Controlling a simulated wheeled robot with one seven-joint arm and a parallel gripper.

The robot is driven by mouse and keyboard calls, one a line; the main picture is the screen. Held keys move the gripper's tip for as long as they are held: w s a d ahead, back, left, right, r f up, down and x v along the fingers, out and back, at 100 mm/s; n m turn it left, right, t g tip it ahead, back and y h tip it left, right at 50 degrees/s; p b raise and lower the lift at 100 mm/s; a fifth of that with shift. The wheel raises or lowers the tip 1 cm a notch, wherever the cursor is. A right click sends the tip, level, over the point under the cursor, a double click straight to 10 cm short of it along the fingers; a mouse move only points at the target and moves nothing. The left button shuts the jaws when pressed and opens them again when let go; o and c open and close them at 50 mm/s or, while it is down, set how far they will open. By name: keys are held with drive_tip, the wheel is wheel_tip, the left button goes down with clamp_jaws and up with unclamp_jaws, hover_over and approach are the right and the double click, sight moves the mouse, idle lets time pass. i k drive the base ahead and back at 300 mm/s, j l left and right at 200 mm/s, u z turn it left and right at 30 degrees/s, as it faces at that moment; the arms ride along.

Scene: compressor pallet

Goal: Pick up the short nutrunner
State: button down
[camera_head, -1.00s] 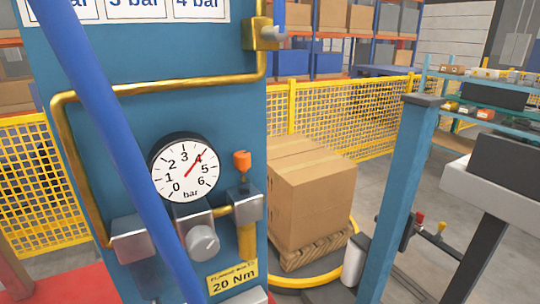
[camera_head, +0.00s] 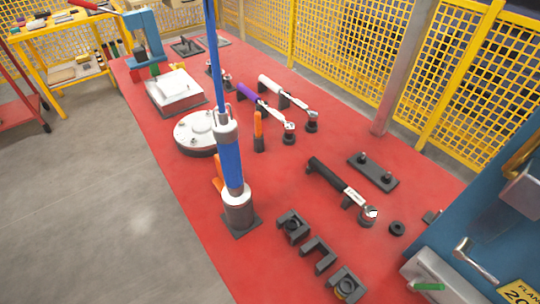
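Several wrench-like tools rest on dark holders on the red table (camera_head: 262,238). One has a purple handle (camera_head: 246,93), one a white handle (camera_head: 270,82), and one a black handle with a silver head (camera_head: 342,189). A blue and silver cylindrical tool (camera_head: 230,165) stands upright on a dark square base, with a blue hose running up from it out of view. No label in view tells which of these is the short nutrunner. My gripper is not in view.
A round silver flange (camera_head: 197,132), a white block (camera_head: 175,90) and a blue press-like stand (camera_head: 146,40) are on the table's far left. Dark U-shaped holders (camera_head: 318,254) sit near the front. A blue panel (camera_head: 450,245) is at right. Grey floor lies open at left.

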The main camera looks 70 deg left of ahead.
sight(235, 194)
drive_tip(key=u, duration=1.7)
